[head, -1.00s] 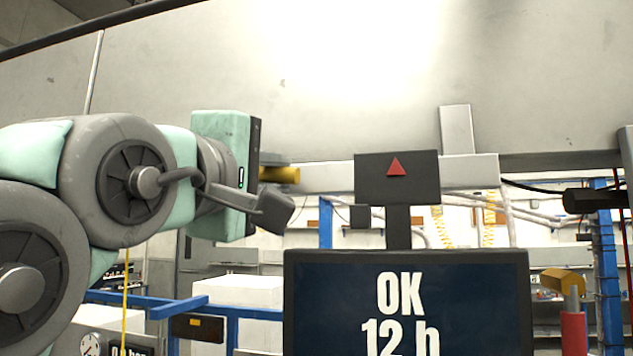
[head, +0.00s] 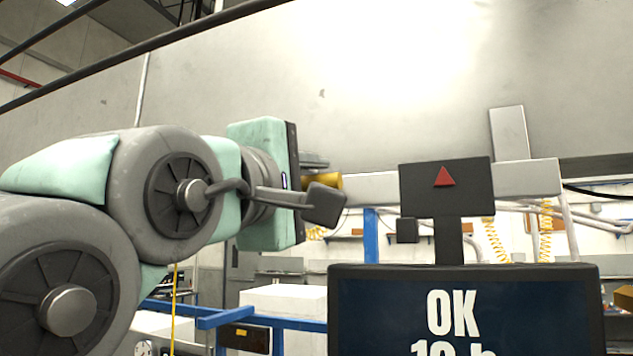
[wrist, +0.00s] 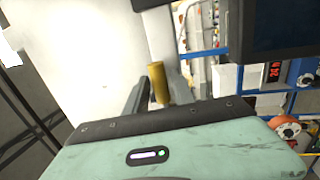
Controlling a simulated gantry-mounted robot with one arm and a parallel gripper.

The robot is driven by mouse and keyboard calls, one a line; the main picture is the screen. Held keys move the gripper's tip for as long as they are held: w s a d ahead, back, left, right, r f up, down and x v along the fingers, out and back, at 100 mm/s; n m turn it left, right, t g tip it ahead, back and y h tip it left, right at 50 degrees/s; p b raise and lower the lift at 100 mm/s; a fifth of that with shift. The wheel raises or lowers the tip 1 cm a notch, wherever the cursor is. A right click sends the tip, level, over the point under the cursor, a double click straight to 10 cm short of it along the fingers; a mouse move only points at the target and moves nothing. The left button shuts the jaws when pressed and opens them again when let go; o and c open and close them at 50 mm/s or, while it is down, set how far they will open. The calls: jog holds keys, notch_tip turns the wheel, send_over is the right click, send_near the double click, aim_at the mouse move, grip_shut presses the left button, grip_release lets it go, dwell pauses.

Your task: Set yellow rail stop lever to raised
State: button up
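The yellow lever (head: 331,181) shows as a short yellow cylinder at the left end of a pale horizontal rail (head: 372,189) in the head view. In the wrist view the yellow lever (wrist: 158,82) stands out in front of my gripper, between its dark fingers. My gripper (wrist: 156,92) looks open, with a finger on either side of the lever and a gap on the left; whether the right finger touches it I cannot tell. In the head view my gripper (head: 316,164) partly hides the lever, and the lever's base is not clear.
A dark sign with a red triangle (head: 444,177) and a screen reading OK (head: 460,310) stand right of my gripper. A blue frame (head: 240,315) and a white box (head: 285,300) are below. A large pale wall (head: 250,85) fills the back.

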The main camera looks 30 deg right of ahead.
jog(key=shift+o, duration=1)
jog(key=b+v, duration=0.1)
jog(key=v, duration=1)
jog(key=shift+d, duration=0.1)
